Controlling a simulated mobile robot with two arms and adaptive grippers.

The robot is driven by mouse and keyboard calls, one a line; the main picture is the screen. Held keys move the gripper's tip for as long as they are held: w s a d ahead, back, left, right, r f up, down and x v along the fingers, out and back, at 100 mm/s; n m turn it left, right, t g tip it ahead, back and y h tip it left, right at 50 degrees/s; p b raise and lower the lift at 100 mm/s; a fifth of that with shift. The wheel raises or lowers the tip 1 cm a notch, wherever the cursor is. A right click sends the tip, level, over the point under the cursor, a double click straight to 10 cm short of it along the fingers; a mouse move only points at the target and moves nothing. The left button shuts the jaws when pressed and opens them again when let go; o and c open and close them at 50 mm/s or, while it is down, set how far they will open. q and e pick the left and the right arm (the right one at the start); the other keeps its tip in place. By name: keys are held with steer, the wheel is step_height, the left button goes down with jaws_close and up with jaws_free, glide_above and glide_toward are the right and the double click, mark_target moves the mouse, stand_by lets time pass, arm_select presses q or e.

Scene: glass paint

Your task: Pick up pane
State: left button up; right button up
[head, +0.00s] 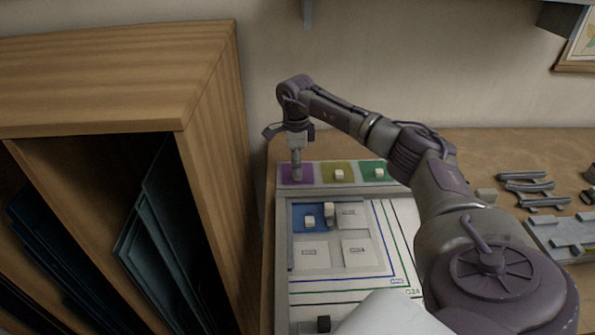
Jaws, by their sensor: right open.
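My right gripper (296,170) is open and points down at the purple pane (286,168) at the back left of the work board. It covers the middle of that pane, so I cannot tell whether its fingers are around a knob. A yellow pane (332,168) and a green pane (370,168), each with a pale knob, lie in the same row to the right. A blue pane (302,211) with a pale knob lies in the upper left cell of the grid below. My left gripper is not in view.
The work board (283,250) has pale cells and coloured outlines. A wooden cabinet (215,130) with upright dark sheets (150,225) stands close on the left. Grey tools (527,187) lie on the table at the right. A small dark block (323,323) is at the board's front.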

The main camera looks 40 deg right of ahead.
steer(key=shift+w+f, duration=0.1)
steer(key=shift+f, duration=1.35)
jaws_close()
steer(key=shift+r, duration=0.15)
